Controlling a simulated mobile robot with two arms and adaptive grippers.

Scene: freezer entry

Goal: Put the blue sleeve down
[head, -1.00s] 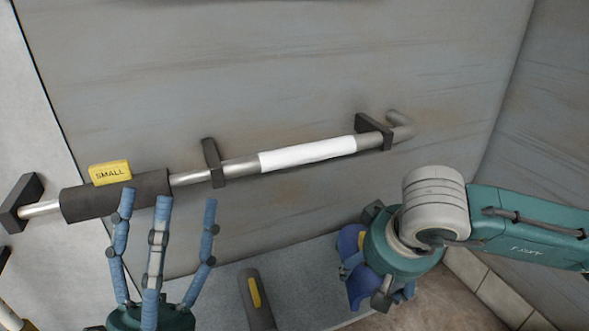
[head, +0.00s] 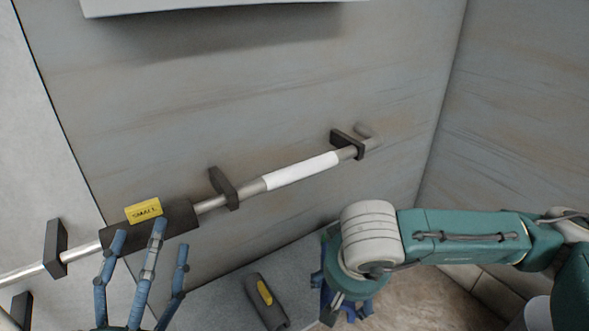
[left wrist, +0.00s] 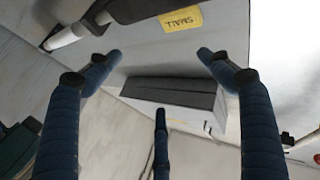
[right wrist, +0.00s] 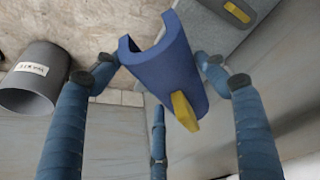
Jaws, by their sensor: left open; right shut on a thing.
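The blue sleeve (right wrist: 160,62) is a curved, open-sided shell with a yellow tab (right wrist: 184,110). In the right wrist view it sits between the fingers of my right gripper (right wrist: 155,85), which is shut on it. In the head view my right gripper (head: 342,300) hangs low by the right edge of the grey bench (head: 215,290); the sleeve is mostly hidden there. My left gripper (head: 143,255) is open and empty, in front of a dark sleeve on the pipe. It also shows open in the left wrist view (left wrist: 160,72).
A metal pipe (head: 211,204) with a white section (head: 300,171) runs along the wall in black brackets. Its dark sleeve (head: 178,218) bears a yellow "SMALL" tag (head: 143,211). Another dark sleeve (head: 262,308) lies on the bench. A grey bin (right wrist: 30,92) stands on the floor.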

